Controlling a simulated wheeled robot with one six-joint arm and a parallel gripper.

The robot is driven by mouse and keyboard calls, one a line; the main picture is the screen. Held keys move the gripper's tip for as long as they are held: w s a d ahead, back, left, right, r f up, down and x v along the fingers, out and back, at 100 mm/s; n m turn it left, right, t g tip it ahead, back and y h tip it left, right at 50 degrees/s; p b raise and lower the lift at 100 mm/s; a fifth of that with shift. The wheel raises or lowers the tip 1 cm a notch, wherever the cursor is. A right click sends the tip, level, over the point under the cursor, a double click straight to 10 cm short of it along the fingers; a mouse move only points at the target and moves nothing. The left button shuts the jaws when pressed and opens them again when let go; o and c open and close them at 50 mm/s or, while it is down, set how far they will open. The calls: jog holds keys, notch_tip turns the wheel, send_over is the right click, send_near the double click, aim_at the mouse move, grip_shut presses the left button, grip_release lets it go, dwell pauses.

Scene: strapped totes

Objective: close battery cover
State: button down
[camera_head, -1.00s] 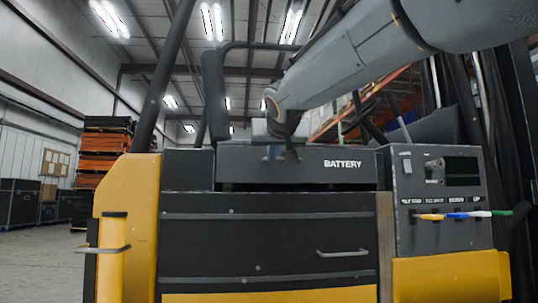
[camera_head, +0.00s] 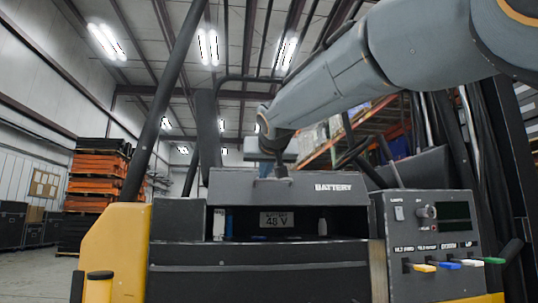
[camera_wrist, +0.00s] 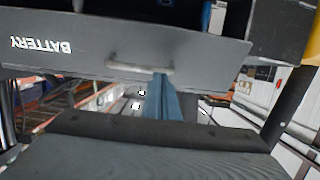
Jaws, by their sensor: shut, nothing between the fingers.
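The dark grey battery cover (camera_head: 300,190), lettered BATTERY, is raised, with an open gap between it and the body below. A plate reading "BATTERY 48 V" (camera_head: 276,222) shows in the gap. In the wrist view the cover (camera_wrist: 85,60) appears upside down, with a pale bar handle (camera_wrist: 140,68) along its edge. My gripper (camera_head: 278,174) is at the top of the cover, left of the lettering. In the wrist view my shut gripper (camera_wrist: 160,78) is right by the handle, with nothing held. I cannot tell whether it touches the handle or cover.
A control panel (camera_head: 425,235) with coloured levers stands right of the compartment. A dark post (camera_head: 165,100) rises on the left. A small pale item (camera_head: 322,227) stands inside the compartment. Stacked orange racks (camera_head: 95,185) are far behind on the left.

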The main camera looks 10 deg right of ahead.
notch_tip(320, 180, up, 13)
jog(key=d+g+p, duration=0.2)
jog(key=g+p, duration=0.1)
jog(key=p, duration=3.3)
jog(key=shift+d+g, duration=0.15)
jog(key=shift+g, duration=0.15)
jog(key=p, duration=0.3)
send_over(269, 184)
jog(key=f, duration=0.5)
jog(key=shift+w, duration=0.3)
jog(key=f, duration=0.3)
jog(key=shift+s, duration=0.2)
jog(key=shift+s+f, duration=0.15)
jog(key=shift+f, duration=0.45)
jog(key=shift+b, duration=0.35)
